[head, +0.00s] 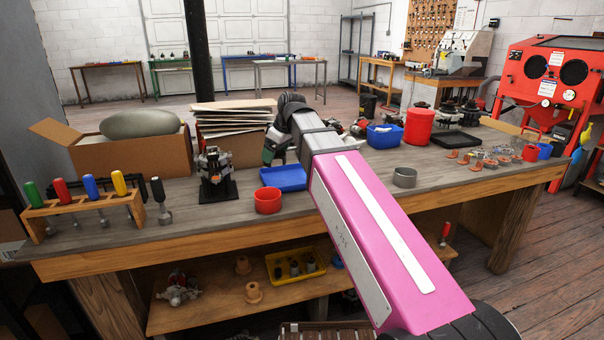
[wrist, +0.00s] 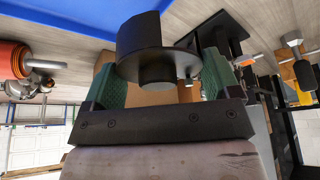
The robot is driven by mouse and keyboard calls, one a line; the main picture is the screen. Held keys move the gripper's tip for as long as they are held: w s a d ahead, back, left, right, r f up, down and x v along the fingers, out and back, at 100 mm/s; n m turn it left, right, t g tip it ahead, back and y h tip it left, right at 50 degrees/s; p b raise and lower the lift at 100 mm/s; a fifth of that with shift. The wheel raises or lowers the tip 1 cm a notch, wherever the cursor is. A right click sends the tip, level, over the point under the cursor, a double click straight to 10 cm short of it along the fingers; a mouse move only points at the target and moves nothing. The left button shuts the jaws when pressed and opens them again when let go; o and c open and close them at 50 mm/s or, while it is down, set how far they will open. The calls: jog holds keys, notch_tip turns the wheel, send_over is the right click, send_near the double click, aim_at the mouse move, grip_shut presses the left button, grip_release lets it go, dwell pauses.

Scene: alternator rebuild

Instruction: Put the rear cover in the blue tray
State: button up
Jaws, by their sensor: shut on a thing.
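My gripper (wrist: 160,72) is shut on a black round part with a stubby cylinder, which I take to be the rear cover (wrist: 140,38). The green fingers press on its two sides in the wrist view. In the head view my gripper (head: 272,152) is above the bench, just behind and slightly left of the blue tray (head: 288,180); the cover cannot be made out there. The blue tray lies flat on the bench, its visible inside empty. A blue surface, likely the tray (wrist: 60,12), crosses the top left of the wrist view.
A red bin (head: 267,201) stands in front of the tray. An alternator assembly on a black base (head: 216,178) is to the left. A cardboard box (head: 125,158) stands behind left.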

jog(key=w+d+f, duration=0.3)
jog(key=w+d, duration=0.1)
jog(key=w+d+f, duration=0.2)
jog(key=w, duration=0.1)
jog(key=shift+d+f, duration=0.25)
jog(key=shift+f, duration=0.1)
jog(key=shift+w+f, duration=0.1)
jog(key=shift+f, duration=2)
jog(key=shift+f, duration=0.1)
jog(key=o, duration=0.8)
jog(key=v, duration=1.2)
